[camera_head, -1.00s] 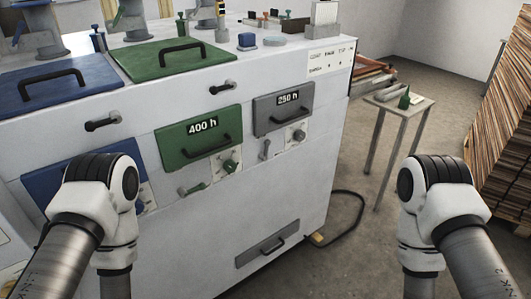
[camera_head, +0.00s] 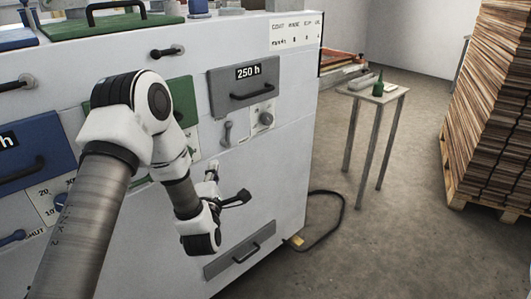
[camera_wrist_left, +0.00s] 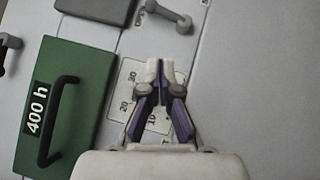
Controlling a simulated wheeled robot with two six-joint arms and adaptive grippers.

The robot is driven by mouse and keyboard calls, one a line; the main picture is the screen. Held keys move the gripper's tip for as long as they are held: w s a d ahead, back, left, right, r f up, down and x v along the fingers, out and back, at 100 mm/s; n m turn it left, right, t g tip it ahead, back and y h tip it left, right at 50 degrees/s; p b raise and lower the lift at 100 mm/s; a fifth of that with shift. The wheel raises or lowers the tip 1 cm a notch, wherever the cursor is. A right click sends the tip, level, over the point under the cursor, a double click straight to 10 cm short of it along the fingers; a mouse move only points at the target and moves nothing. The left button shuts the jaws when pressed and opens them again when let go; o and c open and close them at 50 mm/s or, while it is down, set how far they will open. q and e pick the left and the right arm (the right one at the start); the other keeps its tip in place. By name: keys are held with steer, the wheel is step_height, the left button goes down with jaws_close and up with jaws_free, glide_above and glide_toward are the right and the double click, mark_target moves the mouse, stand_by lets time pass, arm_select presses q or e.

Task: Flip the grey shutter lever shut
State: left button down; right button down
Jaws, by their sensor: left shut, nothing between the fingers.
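The grey shutter lever (camera_head: 227,133) is on the white cabinet front, below the grey hatch marked 250 h (camera_head: 228,78). My left gripper (camera_head: 213,166) is in front of the cabinet, below the lever in the head view. In the wrist view, its fingers (camera_wrist_left: 167,68) are shut and empty, in front of a numbered dial plate (camera_wrist_left: 127,100). My right gripper is out of view.
A round dial (camera_head: 265,118) sits right of the lever. The green 400 h hatch (camera_wrist_left: 92,85) is left of my fingers in the wrist view. A low grey drawer (camera_head: 238,256) is below. A small table (camera_head: 392,92) and stacked boards (camera_head: 490,110) stand right; floor between is open.

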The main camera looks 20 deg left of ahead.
mark_target(227, 134)
arm_select(q)
steer(key=shift+s+a+r+n+y, duration=0.15)
steer(key=shift+a+r+n+y, duration=0.15)
steer(key=shift+a+r, duration=0.15)
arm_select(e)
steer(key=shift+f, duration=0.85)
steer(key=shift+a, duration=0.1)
